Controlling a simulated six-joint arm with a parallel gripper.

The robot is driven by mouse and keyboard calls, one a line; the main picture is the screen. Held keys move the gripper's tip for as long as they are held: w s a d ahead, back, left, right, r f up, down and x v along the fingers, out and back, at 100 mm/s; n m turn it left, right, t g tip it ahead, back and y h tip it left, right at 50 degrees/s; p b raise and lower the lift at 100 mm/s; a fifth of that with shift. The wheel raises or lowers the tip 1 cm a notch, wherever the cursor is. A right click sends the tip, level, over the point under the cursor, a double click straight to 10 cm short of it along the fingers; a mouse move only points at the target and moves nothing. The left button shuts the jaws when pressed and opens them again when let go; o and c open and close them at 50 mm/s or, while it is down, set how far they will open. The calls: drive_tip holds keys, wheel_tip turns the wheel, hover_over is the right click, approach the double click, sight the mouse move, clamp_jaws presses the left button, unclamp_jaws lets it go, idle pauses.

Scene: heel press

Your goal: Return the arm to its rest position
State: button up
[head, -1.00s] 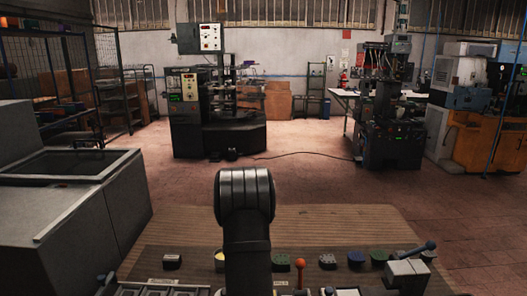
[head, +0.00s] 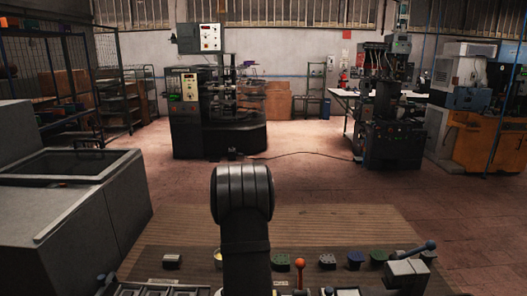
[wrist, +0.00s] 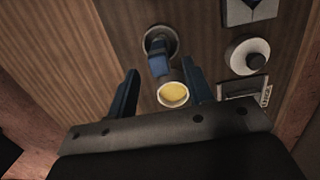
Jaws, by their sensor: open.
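My gripper (wrist: 162,95) is in the wrist view, with its two dark blue fingers spread apart and nothing held between them. Beyond the fingertips, a round white cup-like piece with a yellow inside (wrist: 173,94) shows between them. A blue lever-like part on a round dark base (wrist: 160,50) lies just above that piece in the picture. In the head view my own arm link rises at the bottom middle and hides part of the bench. The yellow piece (head: 218,255) shows there just left of my arm. The gripper itself is hidden in the head view.
The wooden bench (head: 330,222) carries a red-knobbed lever (head: 299,264), several dark and green blocks, and a blue-handled lever (head: 430,246) at right. A grey cabinet (head: 60,205) stands close at left. Machines stand farther back.

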drive_tip(key=f, duration=0.5)
drive_tip(key=d+f, duration=0.1)
drive_tip(key=f, duration=0.1)
drive_tip(key=shift+f, duration=0.15)
drive_tip(key=shift+w+r, duration=0.15)
drive_tip(key=shift+r, duration=0.25)
wheel_tip(320, 180, up, 4)
drive_tip(key=shift+f, duration=0.2)
drive_tip(key=s+d+r, duration=0.6)
drive_tip(key=d+r, duration=0.1)
drive_tip(key=d, duration=0.4)
drive_tip(key=s+a+m+t+y, duration=0.2)
drive_tip(key=s+a+m, duration=0.5)
drive_tip(key=s+m, duration=0.5)
drive_tip(key=m+y, duration=0.1)
drive_tip(key=m, duration=0.4)
